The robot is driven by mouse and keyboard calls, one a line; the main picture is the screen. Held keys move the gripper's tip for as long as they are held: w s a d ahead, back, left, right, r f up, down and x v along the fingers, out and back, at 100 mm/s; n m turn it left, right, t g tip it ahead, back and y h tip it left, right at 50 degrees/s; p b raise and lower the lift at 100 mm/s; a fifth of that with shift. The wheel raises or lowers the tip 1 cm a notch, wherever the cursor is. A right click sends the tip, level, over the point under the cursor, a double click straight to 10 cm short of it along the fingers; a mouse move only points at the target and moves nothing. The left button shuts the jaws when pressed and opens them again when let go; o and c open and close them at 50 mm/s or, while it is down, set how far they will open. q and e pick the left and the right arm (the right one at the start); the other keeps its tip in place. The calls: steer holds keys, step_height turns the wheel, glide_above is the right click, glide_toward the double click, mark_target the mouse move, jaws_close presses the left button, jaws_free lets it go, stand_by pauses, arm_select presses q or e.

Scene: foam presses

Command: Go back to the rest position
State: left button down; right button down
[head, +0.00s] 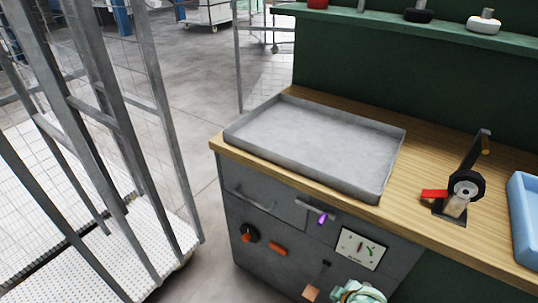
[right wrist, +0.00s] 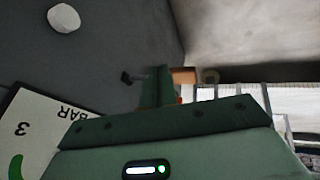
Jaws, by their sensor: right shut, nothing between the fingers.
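My right gripper (head: 358,292) shows as a pale green part at the bottom edge of the head view, in front of the grey press cabinet. In the right wrist view its green fingers (right wrist: 158,88) are together with nothing between them. A lever with a copper-coloured block (head: 310,293) is just left of the gripper in the head view. The block also shows beyond the fingers in the right wrist view (right wrist: 185,75); whether they touch it I cannot tell. The pressure gauge (head: 361,249) is above the gripper, and its dial plate (right wrist: 40,130) is close in the wrist view. My left gripper is out of view.
A grey tray (head: 385,165) lies on the wooden worktop (head: 415,205). A black device with a red lever (head: 434,194) and a blue bin (head: 525,220) stand to its right. A metal mesh cart (head: 150,225) is on the left.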

steer(key=s+d+f+m, duration=0.2)
steer(key=s+f, duration=0.1)
steer(key=s, duration=0.4)
steer(key=s+d+f+m+g+h+p, duration=0.1)
steer(key=s+d+f, duration=0.1)
steer(key=s+f, duration=0.35)
steer(key=s+d+f+m, duration=0.1)
steer(key=s+f+m, duration=0.1)
steer(key=s, duration=0.6)
steer(key=s+f+m+g+p, duration=0.1)
steer(key=s+g, duration=0.3)
steer(key=s, duration=2.4)
steer(key=shift+s+f+g+h+p, duration=0.2)
steer(key=shift+g+h+p, duration=0.1)
steer(key=shift+p, duration=0.05)
steer(key=shift+a, duration=0.1)
